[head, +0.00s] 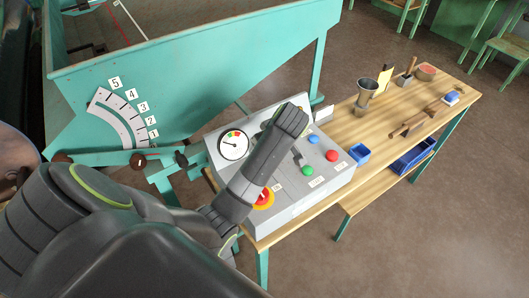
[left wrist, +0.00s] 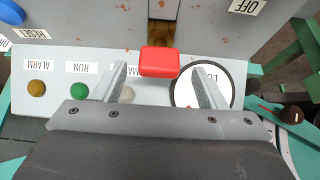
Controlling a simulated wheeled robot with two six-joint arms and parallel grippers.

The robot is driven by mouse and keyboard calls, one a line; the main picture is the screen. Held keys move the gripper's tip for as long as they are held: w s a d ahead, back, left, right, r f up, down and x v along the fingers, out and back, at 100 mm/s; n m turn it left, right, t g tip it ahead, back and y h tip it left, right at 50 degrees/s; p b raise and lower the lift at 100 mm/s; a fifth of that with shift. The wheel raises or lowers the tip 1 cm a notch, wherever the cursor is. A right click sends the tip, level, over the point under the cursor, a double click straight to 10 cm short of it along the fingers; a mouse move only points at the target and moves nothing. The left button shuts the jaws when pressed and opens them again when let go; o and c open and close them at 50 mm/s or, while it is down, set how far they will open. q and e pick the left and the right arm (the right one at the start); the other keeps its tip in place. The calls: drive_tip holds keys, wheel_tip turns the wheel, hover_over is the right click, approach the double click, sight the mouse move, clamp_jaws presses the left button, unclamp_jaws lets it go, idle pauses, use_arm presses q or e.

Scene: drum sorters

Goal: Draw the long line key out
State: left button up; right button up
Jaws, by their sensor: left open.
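A red block-shaped handle (left wrist: 160,62), which looks like the key's head, stands out from the grey control box's face in the left wrist view. A brass-coloured fitting (left wrist: 162,32) shows just beyond it. My left gripper (left wrist: 156,76) is open, with one finger on each side of the red handle; I cannot tell whether either touches it. In the head view my left arm reaches across the control box (head: 325,178), and its wrist hides the fingers and the key.
The box carries a dial gauge (head: 233,145), a red button (head: 332,155), a green button (head: 307,171), a blue button (head: 314,139) and a yellow-ringed stop button (head: 263,198). A blue bin (head: 358,154) and a metal cup (head: 366,92) stand on the wooden bench (head: 390,110).

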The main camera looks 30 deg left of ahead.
use_arm(q)
drive_tip(key=shift+p+x, duration=0.35)
drive_tip(key=shift+x, duration=1.65)
drive_tip(key=shift+d, duration=0.1)
drive_tip(key=shift+c, duration=0.3)
drive_tip(key=c, duration=1)
drive_tip(key=shift+r, duration=0.1)
wheel_tip(320, 180, up, 5)
drive_tip(key=shift+w+r+b, duration=0.15)
drive_tip(key=shift+r+b, duration=0.05)
drive_tip(key=shift+b, duration=0.35)
wheel_tip(320, 180, up, 3)
drive_tip(key=shift+r+p, duration=0.15)
drive_tip(key=shift+p, duration=0.55)
drive_tip(key=shift+r+p, duration=0.65)
drive_tip(key=shift+r, duration=0.05)
